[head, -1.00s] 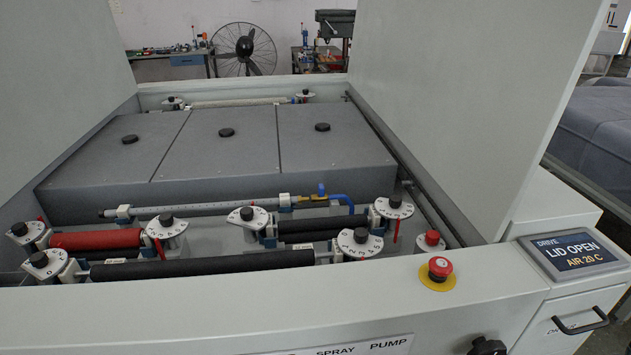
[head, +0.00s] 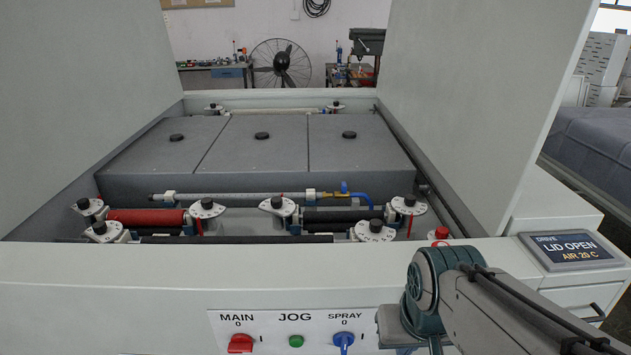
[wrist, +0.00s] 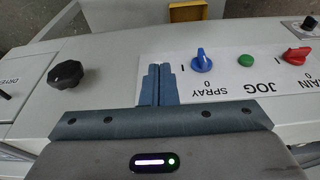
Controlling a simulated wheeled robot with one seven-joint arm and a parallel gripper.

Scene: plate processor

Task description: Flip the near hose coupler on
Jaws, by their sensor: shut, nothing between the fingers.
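The hose coupler (head: 330,194) is a small brass fitting at the right end of the near spray tube (head: 235,196). A small blue lever (head: 344,187) stands up on it, and a blue hose (head: 363,197) curves away to its right. The lever's exact angle is too small to tell. My gripper (wrist: 159,72) shows in the wrist view with its fingers together and empty, over the front panel beside the blue SPRAY knob (wrist: 202,60). In the head view my arm is at lower right, in front of the machine and well short of the coupler; the fingertips are hidden there.
Rollers, including a red one (head: 145,217), and white numbered dials (head: 374,231) lie in front of the tube. Raised lid panels (head: 470,95) flank the opening. The front rim (head: 180,270) lies between my arm and the bay. The screen (head: 572,250) reads LID OPEN.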

